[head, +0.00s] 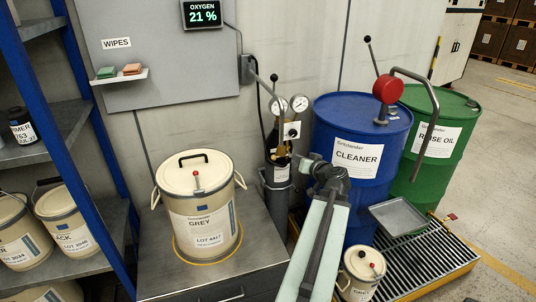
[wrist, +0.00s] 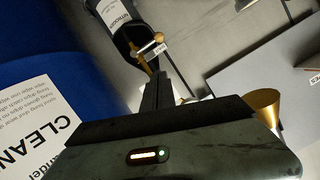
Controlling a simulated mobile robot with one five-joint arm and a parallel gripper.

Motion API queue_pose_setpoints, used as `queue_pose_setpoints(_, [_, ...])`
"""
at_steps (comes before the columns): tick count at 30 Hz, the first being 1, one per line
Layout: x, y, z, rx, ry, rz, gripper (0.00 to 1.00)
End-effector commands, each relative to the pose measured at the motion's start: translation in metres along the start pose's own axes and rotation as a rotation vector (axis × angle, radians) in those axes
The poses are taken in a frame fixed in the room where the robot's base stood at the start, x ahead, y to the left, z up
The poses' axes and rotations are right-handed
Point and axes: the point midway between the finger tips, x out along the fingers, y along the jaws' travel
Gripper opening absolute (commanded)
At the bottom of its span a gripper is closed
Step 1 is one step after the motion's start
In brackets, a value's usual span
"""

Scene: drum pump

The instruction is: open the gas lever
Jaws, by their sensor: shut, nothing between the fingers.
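The dark gas bottle (head: 279,172) stands against the wall, with brass valve fittings and two round gauges (head: 299,103) on top. In the wrist view its labelled body (wrist: 118,14) is at the top. In the head view my arm reaches up beside the bottle, and my gripper (head: 304,161) is small and partly hidden.
The blue cleaner drum (head: 340,190) stands close to the right of my gripper, with a red-headed pump (head: 388,89) on top. A green drum (head: 455,120) is behind it. A cream pail (head: 197,190) stands on the steel bench (head: 160,278) to the left.

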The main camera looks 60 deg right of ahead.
Motion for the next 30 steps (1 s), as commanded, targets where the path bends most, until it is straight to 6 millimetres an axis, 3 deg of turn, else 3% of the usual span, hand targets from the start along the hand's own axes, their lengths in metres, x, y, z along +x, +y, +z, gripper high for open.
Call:
queue_pose_setpoints(11, [0.016,-0.013,0.004,-0.006,-0.010,-0.021,0.00])
queue_pose_setpoints(25, [0.116,-0.019,0.008,-0.007,-0.013,-0.028,0.00])
queue_pose_setpoints(27, [0.124,-0.019,0.023,-0.008,-0.013,-0.028,0.00])
queue_pose_setpoints(30, [0.132,-0.019,0.032,-0.008,-0.013,-0.026,0.00])
